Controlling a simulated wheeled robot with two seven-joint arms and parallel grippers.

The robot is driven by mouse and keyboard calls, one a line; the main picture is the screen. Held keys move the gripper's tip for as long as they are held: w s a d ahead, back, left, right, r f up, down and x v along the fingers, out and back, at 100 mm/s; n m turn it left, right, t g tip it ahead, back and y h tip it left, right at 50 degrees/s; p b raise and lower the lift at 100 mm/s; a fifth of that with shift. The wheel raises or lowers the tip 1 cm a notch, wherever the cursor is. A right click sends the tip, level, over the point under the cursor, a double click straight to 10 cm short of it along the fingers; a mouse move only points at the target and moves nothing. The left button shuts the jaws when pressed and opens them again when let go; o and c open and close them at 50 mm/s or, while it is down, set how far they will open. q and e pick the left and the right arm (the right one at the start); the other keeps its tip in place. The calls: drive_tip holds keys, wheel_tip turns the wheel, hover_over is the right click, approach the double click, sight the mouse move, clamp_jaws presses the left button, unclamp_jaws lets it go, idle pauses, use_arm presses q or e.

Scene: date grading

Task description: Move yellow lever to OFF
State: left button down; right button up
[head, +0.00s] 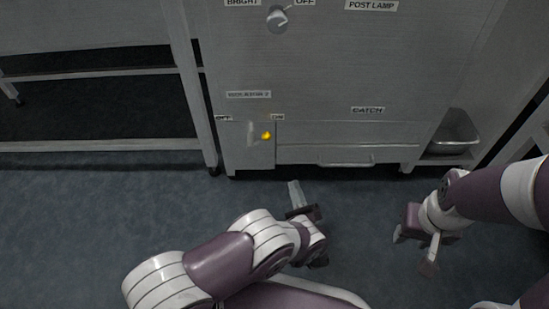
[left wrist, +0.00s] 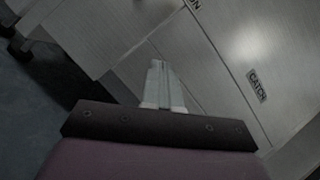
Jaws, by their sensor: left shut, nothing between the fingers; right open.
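The yellow lever (head: 266,135) shows as a small yellow knob low on the grey cabinet front, on a box between a label at its left that seems to read OFF and one at its right that seems to read ON. The knob stands nearer the right label. My left gripper (head: 293,184) is shut and empty, in front of and below the lever, apart from it. Its closed fingers also show in the left wrist view (left wrist: 160,82), where the lever is not visible. My right gripper (head: 414,252) is open and empty at the lower right, above the floor.
A lamp knob (head: 277,18) sits higher on the cabinet (head: 330,75) under BRIGHT and OFF labels. A CATCH label (head: 368,110) is above a drawer with a handle (head: 345,163). A metal pan (head: 450,145) sits at right. Open table legs stand at left.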

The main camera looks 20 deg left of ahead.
use_arm(q)
drive_tip(key=shift+s+a+r+y, duration=0.2)
drive_tip(key=shift+s+r+y, duration=0.6)
drive_tip(key=shift+y, duration=0.2)
drive_tip(key=s+r+b+x, duration=0.1)
drive_tip(key=x, duration=0.5)
drive_tip(key=s+b+x, duration=0.1)
drive_tip(key=b+x, duration=0.1)
drive_tip(key=x, duration=0.5)
drive_tip(key=shift+a+r, duration=0.35)
drive_tip(key=shift+r, duration=0.05)
drive_tip(key=shift+w, duration=0.1)
